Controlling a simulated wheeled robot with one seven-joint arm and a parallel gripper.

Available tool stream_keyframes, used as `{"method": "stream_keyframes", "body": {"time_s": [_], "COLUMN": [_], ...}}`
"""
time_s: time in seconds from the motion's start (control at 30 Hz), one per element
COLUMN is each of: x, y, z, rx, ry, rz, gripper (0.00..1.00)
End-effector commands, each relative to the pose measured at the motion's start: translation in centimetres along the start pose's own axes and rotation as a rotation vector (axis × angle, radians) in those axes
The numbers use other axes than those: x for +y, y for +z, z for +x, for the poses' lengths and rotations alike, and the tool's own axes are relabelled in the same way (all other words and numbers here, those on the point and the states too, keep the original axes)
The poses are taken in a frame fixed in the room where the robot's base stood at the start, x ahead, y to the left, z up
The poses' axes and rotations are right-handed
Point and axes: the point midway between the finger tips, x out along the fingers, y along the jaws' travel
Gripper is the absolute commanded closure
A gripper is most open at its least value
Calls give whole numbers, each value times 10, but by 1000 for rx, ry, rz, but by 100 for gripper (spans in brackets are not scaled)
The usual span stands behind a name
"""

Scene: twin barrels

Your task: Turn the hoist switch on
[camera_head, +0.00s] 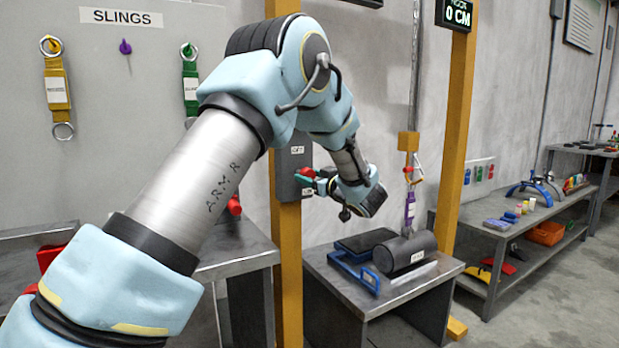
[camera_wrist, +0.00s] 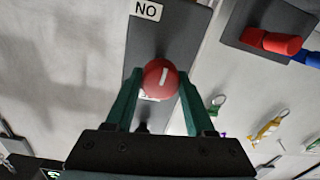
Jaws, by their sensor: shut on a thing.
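The hoist switch is a grey box (camera_head: 292,168) on a yellow post in the head view. In the wrist view its panel (camera_wrist: 178,40) shows a label (camera_wrist: 146,10) that reads "NO", which is "ON" seen upside down. The switch's round red knob (camera_wrist: 154,88) has a white line that runs nearly up and down in the wrist view, tilted slightly. My gripper (camera_wrist: 156,92) has its green fingers on both sides of the knob, shut on it. In the head view my gripper (camera_head: 309,178) is at the box's front, and the knob is hard to make out.
A bench (camera_head: 395,292) right of the post bears a dark cylinder (camera_head: 400,256) and a blue frame (camera_head: 353,272). A purple sling (camera_head: 409,210) hangs above it. A sling board (camera_head: 120,130) and another table (camera_head: 215,255) are at the left. Shelving (camera_head: 490,232) stands at the far right.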

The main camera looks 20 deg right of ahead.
Motion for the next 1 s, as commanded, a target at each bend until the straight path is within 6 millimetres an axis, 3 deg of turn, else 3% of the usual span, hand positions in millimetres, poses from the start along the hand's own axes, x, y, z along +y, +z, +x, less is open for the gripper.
{"method": "stream_keyframes", "body": {"time_s": [0.03,0.3,0.67,1.0], "x": [0,0,0,1], "y": [0,0,-2,-4], "z": [0,0,0,0], "rx": [0,0,1,8], "ry": [-1,-1,-1,1], "rz": [0,0,61,312], "gripper": [70,100,100,100]}}
